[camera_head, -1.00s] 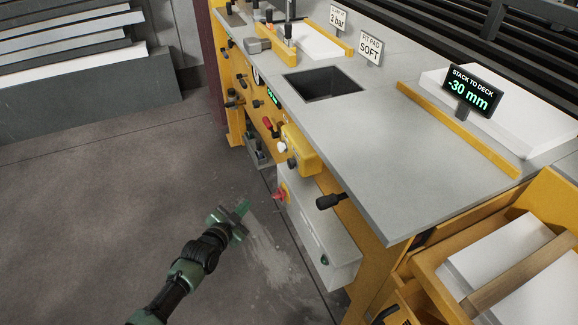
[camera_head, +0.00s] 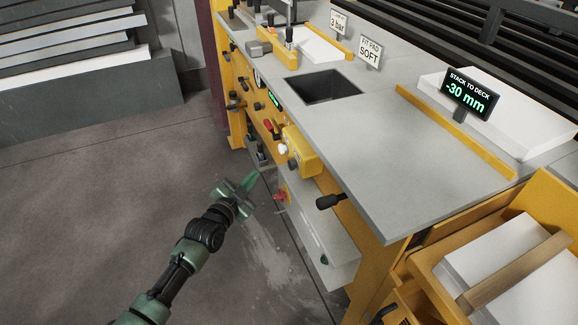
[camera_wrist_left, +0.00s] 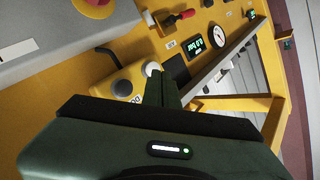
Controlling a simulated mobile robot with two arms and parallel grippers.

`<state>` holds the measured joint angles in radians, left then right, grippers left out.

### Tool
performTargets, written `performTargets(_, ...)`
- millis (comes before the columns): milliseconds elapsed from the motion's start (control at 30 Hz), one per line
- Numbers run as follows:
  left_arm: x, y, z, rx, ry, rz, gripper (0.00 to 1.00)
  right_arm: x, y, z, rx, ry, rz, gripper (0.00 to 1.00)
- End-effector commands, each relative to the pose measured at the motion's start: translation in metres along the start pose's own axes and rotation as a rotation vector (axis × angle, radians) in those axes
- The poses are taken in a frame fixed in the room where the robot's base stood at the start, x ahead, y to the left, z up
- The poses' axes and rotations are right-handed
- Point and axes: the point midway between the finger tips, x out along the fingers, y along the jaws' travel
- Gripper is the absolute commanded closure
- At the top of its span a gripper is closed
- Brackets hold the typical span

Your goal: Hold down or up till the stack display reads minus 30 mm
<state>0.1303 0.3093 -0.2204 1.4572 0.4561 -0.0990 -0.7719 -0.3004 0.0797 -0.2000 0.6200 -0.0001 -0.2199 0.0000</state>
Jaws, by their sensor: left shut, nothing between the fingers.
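The stack display (camera_head: 470,94) on the bench reads "STACK TO DECK -30 mm" in green. A yellow button box (camera_head: 303,150) on the bench front carries a white button (camera_head: 282,149) and a dark button (camera_head: 292,163). In the left wrist view, the white button (camera_wrist_left: 152,68) is close to my fingertips and the dark button (camera_wrist_left: 122,88) is left of them. My left gripper (camera_head: 250,182) is shut and empty, below and left of the box in the head view. Contact with a button cannot be made out. My right gripper is not in view.
A grey cabinet (camera_head: 320,240) with a red knob (camera_head: 281,196) stands below the box. A black-handled lever (camera_head: 328,202) sticks out from the bench front. A red handle (camera_wrist_left: 180,18) and a gauge (camera_wrist_left: 218,37) are near my fingers. The floor at left is clear.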

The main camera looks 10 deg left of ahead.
Motion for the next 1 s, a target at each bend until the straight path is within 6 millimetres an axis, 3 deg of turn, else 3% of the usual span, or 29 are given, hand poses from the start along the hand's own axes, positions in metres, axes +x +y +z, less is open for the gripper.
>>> performTargets(500,0.047,0.034,-0.034,-0.001,0.001,-0.001,1.0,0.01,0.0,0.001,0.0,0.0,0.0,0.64)
performTargets(1000,0.053,0.038,-0.039,0.0,0.001,0.0,1.0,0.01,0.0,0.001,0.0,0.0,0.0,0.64)
